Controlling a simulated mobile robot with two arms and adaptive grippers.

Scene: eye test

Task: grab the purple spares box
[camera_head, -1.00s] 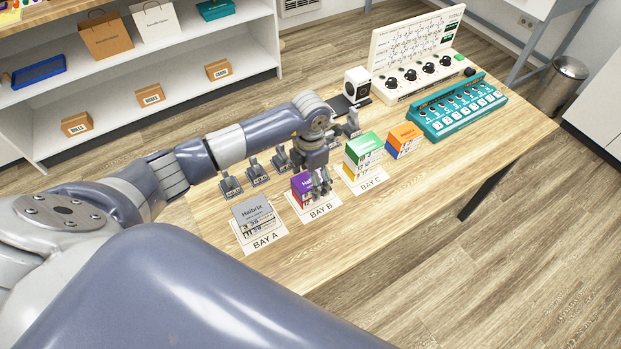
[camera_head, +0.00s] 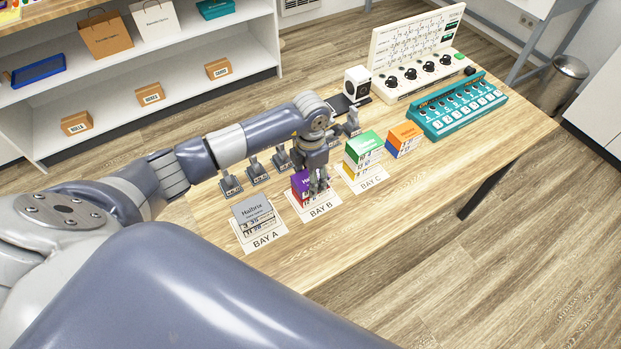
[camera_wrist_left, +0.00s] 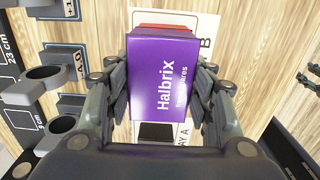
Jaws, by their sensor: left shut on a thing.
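The purple Halbrix spares box (camera_head: 299,184) sits on top of a red box at BAY B, partly hidden behind my left gripper (camera_head: 318,186). In the left wrist view the purple box (camera_wrist_left: 165,90) lies between the two fingers, its label facing the camera. My left gripper (camera_wrist_left: 165,95) is shut on its two sides. A red edge (camera_wrist_left: 163,29) shows beyond it in that view. I cannot tell whether the purple box is lifted off the red one.
A grey Halbrix stack (camera_head: 252,212) stands at BAY A to the left. Small grey stands (camera_head: 257,172) line the rear. The table's front right is clear.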

